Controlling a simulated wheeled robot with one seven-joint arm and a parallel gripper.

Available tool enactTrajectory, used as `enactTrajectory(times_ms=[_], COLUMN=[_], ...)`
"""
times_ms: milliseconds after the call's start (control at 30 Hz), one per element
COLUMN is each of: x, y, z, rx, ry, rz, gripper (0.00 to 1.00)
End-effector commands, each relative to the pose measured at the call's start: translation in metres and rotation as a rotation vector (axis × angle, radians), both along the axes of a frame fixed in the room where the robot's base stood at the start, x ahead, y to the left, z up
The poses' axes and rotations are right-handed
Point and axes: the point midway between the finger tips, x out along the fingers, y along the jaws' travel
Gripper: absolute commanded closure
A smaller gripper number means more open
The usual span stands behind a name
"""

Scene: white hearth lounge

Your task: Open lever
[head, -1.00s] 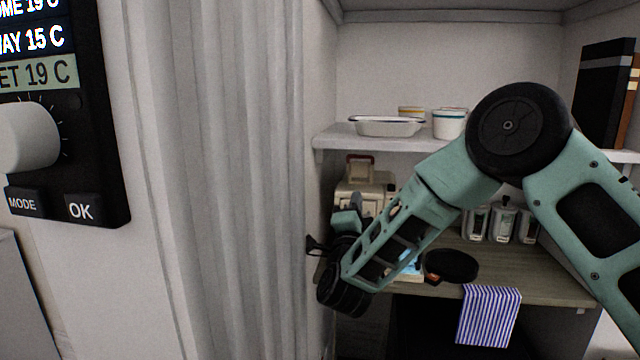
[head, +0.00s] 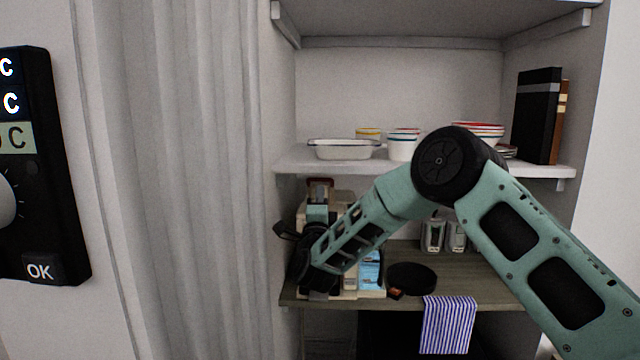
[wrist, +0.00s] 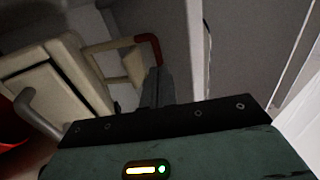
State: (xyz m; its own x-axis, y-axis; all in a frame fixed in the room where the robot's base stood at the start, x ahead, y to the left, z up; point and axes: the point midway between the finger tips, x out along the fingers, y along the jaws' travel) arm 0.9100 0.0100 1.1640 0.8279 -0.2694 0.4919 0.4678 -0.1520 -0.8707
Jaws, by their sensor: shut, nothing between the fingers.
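A cream machine (head: 344,197) stands at the left end of the wooden counter, largely hidden behind my arm. Its lever (head: 320,184) shows at the top as a reddish-brown grip. In the wrist view the machine (wrist: 50,80) fills the left side, and the lever (wrist: 140,41) has cream arms and a red grip. My gripper (wrist: 153,86) is shut and empty. Its fingertips appear just below the right end of the red grip; I cannot tell whether they touch it. In the head view the fingers are hard to make out against the machine.
The counter (head: 480,289) holds a black round pan (head: 411,278) and dispensers (head: 433,236). A striped towel (head: 447,325) hangs over its front edge. A white shelf (head: 450,168) with dishes is above. A curtain (head: 190,180) and a wall control panel (head: 40,170) are at left.

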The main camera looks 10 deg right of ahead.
Motion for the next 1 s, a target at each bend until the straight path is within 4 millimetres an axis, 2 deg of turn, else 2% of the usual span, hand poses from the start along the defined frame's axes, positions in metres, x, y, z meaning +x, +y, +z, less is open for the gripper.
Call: enactTrajectory(times_ms=[33,233,633,800,1000], x=[0.006,0.019,0.021,0.026,0.028], y=[-0.002,-0.006,-0.007,-0.009,-0.009], z=[0.006,0.012,0.013,0.022,0.023], rx=[0.0,0.0,0.002,0.026,0.033], ry=[0.0,0.0,0.005,0.073,0.102], rz=[-0.001,0.0,0.0,-0.001,0.001], gripper=[1.0,1.0,1.0,1.0,1.0])
